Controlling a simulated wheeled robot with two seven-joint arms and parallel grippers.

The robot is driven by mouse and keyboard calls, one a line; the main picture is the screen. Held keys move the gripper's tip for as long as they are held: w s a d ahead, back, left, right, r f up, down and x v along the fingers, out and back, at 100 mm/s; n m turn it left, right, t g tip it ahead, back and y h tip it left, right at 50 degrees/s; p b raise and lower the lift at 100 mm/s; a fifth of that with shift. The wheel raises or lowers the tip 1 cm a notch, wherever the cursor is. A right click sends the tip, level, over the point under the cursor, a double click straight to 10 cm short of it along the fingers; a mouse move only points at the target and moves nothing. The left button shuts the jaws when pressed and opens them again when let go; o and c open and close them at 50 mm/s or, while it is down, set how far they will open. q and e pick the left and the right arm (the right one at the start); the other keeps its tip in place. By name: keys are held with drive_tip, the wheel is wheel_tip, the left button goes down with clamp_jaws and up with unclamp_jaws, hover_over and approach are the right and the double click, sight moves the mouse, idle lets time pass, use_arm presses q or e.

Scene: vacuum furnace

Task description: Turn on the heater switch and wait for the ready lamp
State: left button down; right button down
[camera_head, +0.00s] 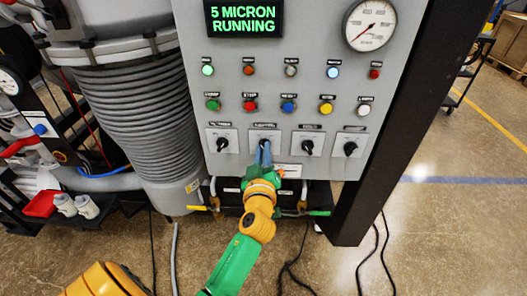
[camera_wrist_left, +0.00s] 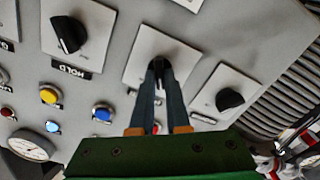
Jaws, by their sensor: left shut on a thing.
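A grey control panel (camera_head: 290,110) carries a row of black rotary knobs on white plates. My left gripper (camera_head: 264,152) is at the second knob from the left (camera_head: 263,142), its blue-grey fingers closed around it. In the left wrist view the fingertips (camera_wrist_left: 160,70) are on this knob (camera_wrist_left: 158,63); its setting is largely hidden. Its label is too blurred to read, so I cannot confirm it is the heater switch. Among the upper lamps, a green lamp (camera_head: 208,70) and a blue lamp (camera_head: 333,73) look bright. Which is the ready lamp is unreadable. My right gripper is not in view.
The display (camera_head: 244,18) reads "5 MICRON RUNNING". A gauge (camera_head: 369,24) is at the upper right. Neighbouring knobs (camera_head: 222,144) (camera_head: 308,147) are close on both sides. Coloured buttons (camera_head: 288,105) sit above. A ribbed hose (camera_head: 140,120) stands left; a dark post (camera_head: 400,120) right.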

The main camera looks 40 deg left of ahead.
use_arm(q)
drive_tip(key=shift+f+m, duration=0.1)
drive_tip(key=shift+m, duration=0.2)
drive_tip(key=m, duration=1.1)
drive_tip(key=shift+d, duration=0.1)
drive_tip(key=shift+f, duration=0.1)
idle(0.6)
drive_tip(key=c, duration=0.9)
unclamp_jaws()
drive_tip(key=shift+d, duration=0.1)
